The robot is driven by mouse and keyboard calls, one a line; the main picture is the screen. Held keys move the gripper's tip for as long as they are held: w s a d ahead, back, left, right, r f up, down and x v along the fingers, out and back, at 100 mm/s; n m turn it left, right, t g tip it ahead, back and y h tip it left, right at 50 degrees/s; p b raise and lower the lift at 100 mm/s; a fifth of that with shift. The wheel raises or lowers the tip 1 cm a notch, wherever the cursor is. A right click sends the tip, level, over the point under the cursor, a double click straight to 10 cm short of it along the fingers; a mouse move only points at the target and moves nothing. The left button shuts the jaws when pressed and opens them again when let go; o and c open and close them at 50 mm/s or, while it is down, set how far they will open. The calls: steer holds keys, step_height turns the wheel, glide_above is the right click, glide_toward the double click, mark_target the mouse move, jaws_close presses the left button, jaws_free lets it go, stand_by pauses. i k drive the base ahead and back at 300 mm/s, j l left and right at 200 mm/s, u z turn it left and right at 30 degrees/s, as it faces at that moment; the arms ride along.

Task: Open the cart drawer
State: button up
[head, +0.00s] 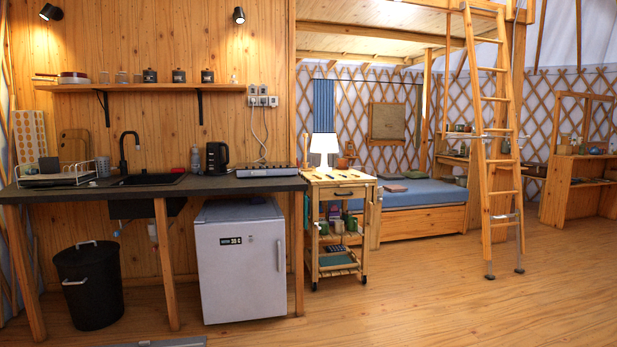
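The wooden cart (312,240) stands on the floor just right of the kitchen counter, in the middle of the head view. Its drawer (343,193) is under the top board and looks closed, with a dark handle on its front. A white lamp stands on the cart top, and the shelves below hold bottles and small items. My gripper is not in view.
The counter (150,187) with sink and kettle runs along the left wall. A white fridge (240,262) and a black bin (92,287) stand beneath it. A bed (425,205) and a ladder (490,150) are to the right. The wooden floor (430,300) in front of the cart is clear.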

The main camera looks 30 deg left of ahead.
mark_target(335, 188)
steer(key=i+j+u, duration=0.15)
steer(key=i+j, duration=0.3)
steer(key=i+j+u, duration=0.15)
steer(key=i+j, duration=0.2)
steer(key=i, duration=0.2)
steer(key=i+j+u, duration=0.15)
steer(key=i+j, duration=0.2)
steer(key=i, duration=0.2)
steer(key=i+j+u, duration=0.2)
steer(key=i, duration=0.35)
steer(key=i+j+u, duration=0.15)
steer(key=i, duration=0.4)
steer(key=i+j+u, duration=0.15)
steer(key=i, duration=0.45)
steer(key=l, duration=0.5)
steer(key=i+l, duration=0.15)
steer(key=l, duration=0.35)
